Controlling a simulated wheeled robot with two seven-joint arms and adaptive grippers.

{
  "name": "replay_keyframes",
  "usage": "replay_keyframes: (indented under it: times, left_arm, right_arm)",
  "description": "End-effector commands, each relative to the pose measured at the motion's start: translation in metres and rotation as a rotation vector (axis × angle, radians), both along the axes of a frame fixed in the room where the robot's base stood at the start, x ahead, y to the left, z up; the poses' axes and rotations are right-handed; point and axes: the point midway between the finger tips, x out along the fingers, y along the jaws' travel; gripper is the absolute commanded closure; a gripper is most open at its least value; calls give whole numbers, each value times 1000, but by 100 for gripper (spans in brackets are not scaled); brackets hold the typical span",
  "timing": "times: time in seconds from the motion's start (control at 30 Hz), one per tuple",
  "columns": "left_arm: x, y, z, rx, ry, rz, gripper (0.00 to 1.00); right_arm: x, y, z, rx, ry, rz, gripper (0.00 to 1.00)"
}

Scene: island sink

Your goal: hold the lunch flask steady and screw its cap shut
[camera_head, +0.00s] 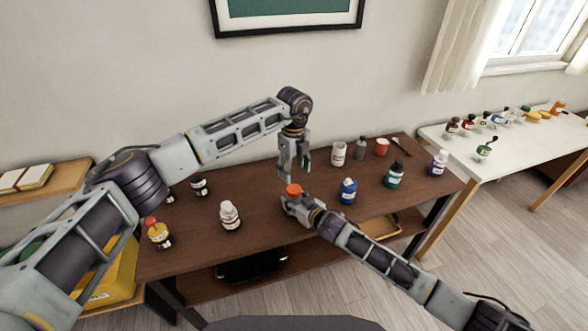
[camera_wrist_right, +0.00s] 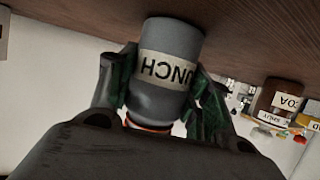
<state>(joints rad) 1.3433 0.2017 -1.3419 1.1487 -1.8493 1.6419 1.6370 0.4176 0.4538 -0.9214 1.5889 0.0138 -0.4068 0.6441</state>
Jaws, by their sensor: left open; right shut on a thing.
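The lunch flask (camera_wrist_right: 174,38) is a grey cylinder with a cream label, upside down in the right wrist view because the camera is inverted. My right gripper (camera_wrist_right: 162,88) is shut around its body, one finger on each side. In the head view the right gripper (camera_head: 291,203) hides most of the flask. The orange cap (camera_head: 293,189) shows on top of the flask; its rim also shows in the right wrist view (camera_wrist_right: 148,127). How tightly the cap sits cannot be told. My left gripper (camera_head: 294,170) is open, pointing down just above the cap, apparently empty.
A white side table (camera_head: 465,160) at right holds several small containers.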

Motion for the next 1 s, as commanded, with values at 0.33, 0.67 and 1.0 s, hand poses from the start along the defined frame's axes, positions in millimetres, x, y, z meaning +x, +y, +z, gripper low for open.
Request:
replay_keyframes:
  times: [0.33,0.67,1.0]
  left_arm:
    - [0,0,0,1,1,270,39]
    - [0,0,0,1,1,374,39]
    - [0,0,0,1,1,375,39]
  right_arm:
    - [0,0,0,0,0,0,100]
    - [0,0,0,0,0,0,100]
    - [0,0,0,0,0,0,100]
